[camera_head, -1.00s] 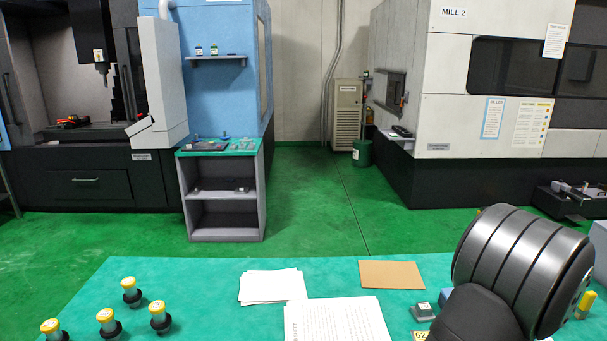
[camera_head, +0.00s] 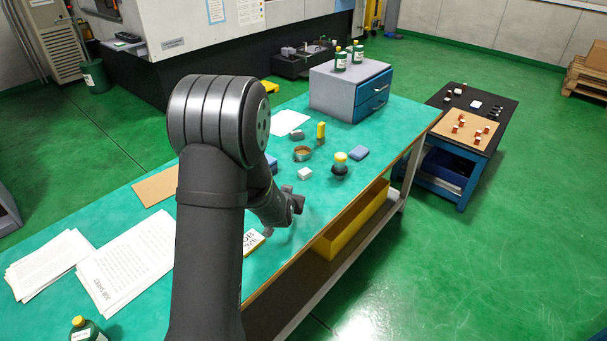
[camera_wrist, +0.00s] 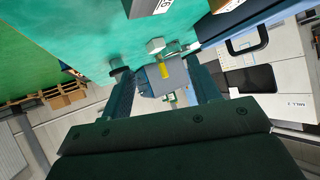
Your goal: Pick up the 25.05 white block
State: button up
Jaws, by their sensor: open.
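A small white block (camera_head: 304,173) lies on the green bench top, just beyond my gripper. A small pale block, probably the same one, shows near the top middle of the wrist view (camera_wrist: 155,45). No marking on it can be read. My gripper (camera_head: 297,203) is above the bench; in the wrist view its two fingers (camera_wrist: 157,70) stand apart, with nothing clearly held between them. Another grey block with a partly visible pale label (camera_wrist: 147,7) is cut off at the top edge of the wrist view.
A drawer cabinet (camera_head: 335,90) stands behind. Papers (camera_head: 125,262) lie at left.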

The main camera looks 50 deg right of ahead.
jog(key=w+d+r+m+g+y, duration=0.2)
jog(key=w+d+m+g+y, duration=0.1)
jog(key=w+d, duration=0.55)
jog(key=w+d+r+m+g+y, duration=0.2)
jog(key=w+d+r+m+g, duration=0.15)
jog(key=r, duration=0.45)
send_over(305, 171)
jog(key=a, duration=0.3)
jog(key=shift+m+g, duration=0.25)
jog(key=shift+g, duration=0.1)
jog(key=f, duration=1.1)
jog(key=shift+w+f, duration=0.1)
jog(key=shift+w, duration=0.3)
jog(key=shift+s+x, duration=0.15)
jog(key=shift+x, duration=1.15)
jog(key=shift+s+x, duration=0.1)
jog(key=shift+x, duration=1.2)
jog(key=shift+d, duration=0.15)
jog(key=shift+c, duration=0.3)
jog(key=c, duration=1.1)
jog(key=shift+r, duration=0.2)
jog(key=shift+c, duration=0.2)
